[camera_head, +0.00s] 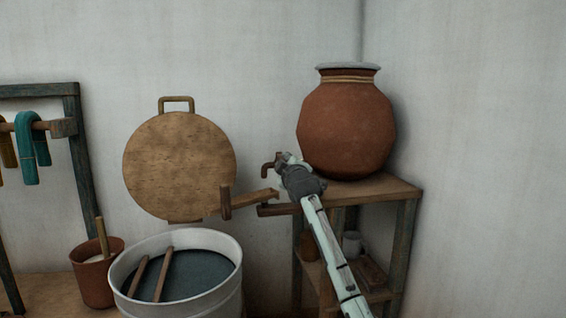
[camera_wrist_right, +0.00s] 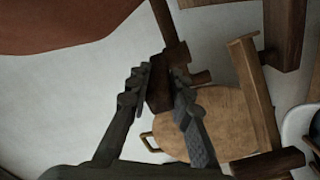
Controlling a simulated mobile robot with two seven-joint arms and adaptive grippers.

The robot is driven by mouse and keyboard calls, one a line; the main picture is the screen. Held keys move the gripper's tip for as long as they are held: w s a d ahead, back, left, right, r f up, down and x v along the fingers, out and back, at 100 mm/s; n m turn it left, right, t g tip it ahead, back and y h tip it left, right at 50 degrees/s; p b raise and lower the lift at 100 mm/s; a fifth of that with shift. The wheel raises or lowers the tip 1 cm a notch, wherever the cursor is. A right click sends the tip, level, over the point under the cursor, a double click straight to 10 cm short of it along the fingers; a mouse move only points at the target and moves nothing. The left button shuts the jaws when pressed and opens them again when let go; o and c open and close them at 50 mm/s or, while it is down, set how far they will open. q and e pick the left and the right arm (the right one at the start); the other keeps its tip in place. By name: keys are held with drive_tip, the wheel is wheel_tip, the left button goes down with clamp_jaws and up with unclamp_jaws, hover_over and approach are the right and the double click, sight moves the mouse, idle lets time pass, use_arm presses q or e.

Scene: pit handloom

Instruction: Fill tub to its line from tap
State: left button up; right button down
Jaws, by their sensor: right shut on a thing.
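The brown tap (camera_head: 267,168) juts left from beside the large clay pot (camera_head: 346,128) on the wooden stand. My right gripper (camera_head: 288,163) is at the tap; in the right wrist view its fingers are shut on a dark brown tap part (camera_wrist_right: 158,88). The gripper hides much of the tap in the head view. The white tub (camera_head: 236,297) stands lower left, with dark blue liquid (camera_head: 200,272) inside below its rim. Two wooden sticks lean in it. I cannot make out a fill line or a water stream. My left gripper is not in view.
A wooden piece (camera_head: 250,199) reaches between tap and tub. A round wooden disc (camera_head: 179,165) with a handle is at the wall. The wooden stand (camera_head: 400,191) holds small vessels below. A brown pot (camera_head: 93,284) and a rack with teal yarn (camera_head: 28,155) are at left.

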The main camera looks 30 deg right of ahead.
drive_tip(key=shift+d+n+y, duration=0.1)
drive_tip(key=shift+n+y, duration=0.2)
drive_tip(key=shift+y, duration=0.1)
drive_tip(key=c, duration=1.6)
unclamp_jaws()
drive_tip(key=shift+s, duration=0.15)
drive_tip(key=v, duration=1.1)
drive_tip(key=shift+s+f, duration=0.15)
drive_tip(key=shift+s, duration=0.25)
